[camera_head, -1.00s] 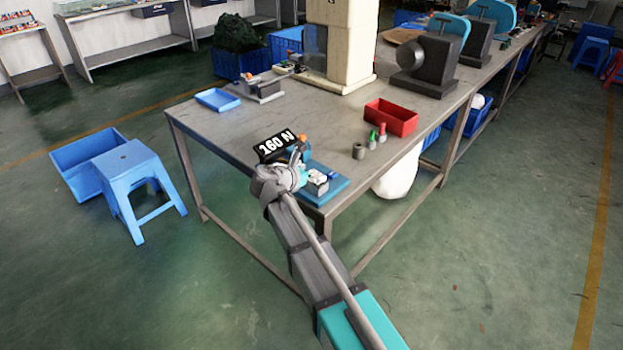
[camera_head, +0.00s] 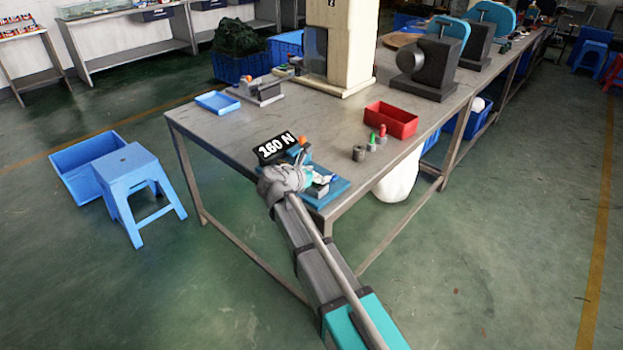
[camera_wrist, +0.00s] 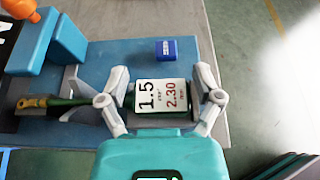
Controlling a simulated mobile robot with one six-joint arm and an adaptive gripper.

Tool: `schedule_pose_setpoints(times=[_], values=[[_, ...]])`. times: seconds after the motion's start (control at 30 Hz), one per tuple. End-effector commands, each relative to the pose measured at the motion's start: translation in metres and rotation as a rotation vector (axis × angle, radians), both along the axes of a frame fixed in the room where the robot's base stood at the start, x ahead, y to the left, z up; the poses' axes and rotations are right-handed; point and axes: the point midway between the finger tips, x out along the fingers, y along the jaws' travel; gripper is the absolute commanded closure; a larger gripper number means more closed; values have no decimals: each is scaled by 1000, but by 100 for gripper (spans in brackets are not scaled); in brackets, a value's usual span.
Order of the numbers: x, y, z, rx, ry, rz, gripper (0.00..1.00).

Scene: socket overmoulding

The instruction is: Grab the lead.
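My gripper (camera_wrist: 162,92) is over the blue fixture plate (camera_wrist: 105,58) at the table corner. In the wrist view its two grey fingers are spread apart, one on each side of a white label (camera_wrist: 161,95) reading 1.5 and 2.30. A dark green piece shows around the label's edge; I cannot tell whether the fingers touch it. A thin dark green, lead-like piece (camera_wrist: 68,101) with a brass-coloured part lies left of the left finger. In the head view my gripper (camera_head: 303,180) is partly hidden by my wrist, and no lead can be made out there.
On the fixture stand a blue block (camera_wrist: 52,42) with an orange knob and a small dark blue cube (camera_wrist: 166,49). A red bin (camera_head: 391,119) and small cylinders (camera_head: 359,152) are to the right. The table's middle is clear.

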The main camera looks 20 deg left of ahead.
Motion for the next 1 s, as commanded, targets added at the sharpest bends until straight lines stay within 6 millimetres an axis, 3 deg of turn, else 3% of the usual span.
schedule_pose_setpoints(times=[0.03,0.3,0.67,1.0], values=[[0,0,0,0,0,0,39],[0,0,0,0,0,0,88],[0,0,3,0,0,0,88],[0,0,22,0,0,1,88]])
